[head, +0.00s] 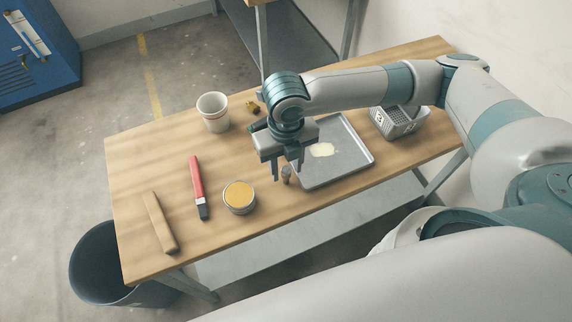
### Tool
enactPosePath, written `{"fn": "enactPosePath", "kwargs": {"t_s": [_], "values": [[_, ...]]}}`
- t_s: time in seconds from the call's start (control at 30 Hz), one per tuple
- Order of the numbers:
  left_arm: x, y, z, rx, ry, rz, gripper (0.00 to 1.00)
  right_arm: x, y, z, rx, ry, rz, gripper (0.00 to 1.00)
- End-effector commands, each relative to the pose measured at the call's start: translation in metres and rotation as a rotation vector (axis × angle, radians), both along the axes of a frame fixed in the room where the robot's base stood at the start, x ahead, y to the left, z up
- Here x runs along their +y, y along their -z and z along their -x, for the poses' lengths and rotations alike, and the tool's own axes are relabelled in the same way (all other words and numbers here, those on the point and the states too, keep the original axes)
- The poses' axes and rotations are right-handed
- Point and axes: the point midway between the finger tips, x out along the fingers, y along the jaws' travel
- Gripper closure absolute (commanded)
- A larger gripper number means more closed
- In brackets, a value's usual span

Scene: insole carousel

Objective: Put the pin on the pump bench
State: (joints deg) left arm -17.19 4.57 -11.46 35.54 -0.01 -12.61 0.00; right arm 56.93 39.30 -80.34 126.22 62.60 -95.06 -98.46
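A small grey-brown upright piece (286,174), which may be the pin, stands on the wooden bench (225,150) beside the grey tray's left edge. My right gripper (288,172) points down over it, with its two fingers apart. The piece shows between or just behind the fingertips; I cannot tell whether they touch it. The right arm reaches in from the right across the bench. No label shows whether this bench is the pump bench. My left gripper is not in view.
A grey tray (350,168) with a pale patch and a grey basket (398,128) are at right. A white cup (213,111), small brass piece (252,107), red-handled brush (197,180), yellow-filled tin (239,197) and wooden stick (158,222) are left. A dark bin (95,262) stands below.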

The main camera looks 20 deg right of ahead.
Motion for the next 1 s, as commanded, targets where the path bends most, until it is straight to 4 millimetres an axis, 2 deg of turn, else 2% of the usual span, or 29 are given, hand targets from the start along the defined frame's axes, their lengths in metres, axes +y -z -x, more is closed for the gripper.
{"fn": "enactPosePath", "kwargs": {"t_s": [0.23, 0.37, 0.57, 0.8, 1.0], "values": [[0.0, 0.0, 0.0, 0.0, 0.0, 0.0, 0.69, 0.0, -0.004, -0.001, -0.002, 0.0, 0.0, 0.63], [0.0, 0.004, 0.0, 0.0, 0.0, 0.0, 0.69, 0.0, -0.014, -0.001, -0.004, -0.001, -0.002, 0.63], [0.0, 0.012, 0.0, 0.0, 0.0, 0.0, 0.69, 0.001, -0.043, -0.002, -0.006, -0.002, -0.002, 0.63], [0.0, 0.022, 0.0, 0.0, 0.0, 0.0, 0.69, 0.001, -0.086, -0.002, -0.005, -0.001, -0.002, 0.63], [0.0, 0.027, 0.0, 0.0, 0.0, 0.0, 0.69, 0.001, -0.112, -0.001, -0.003, 0.0, -0.001, 0.63]]}}
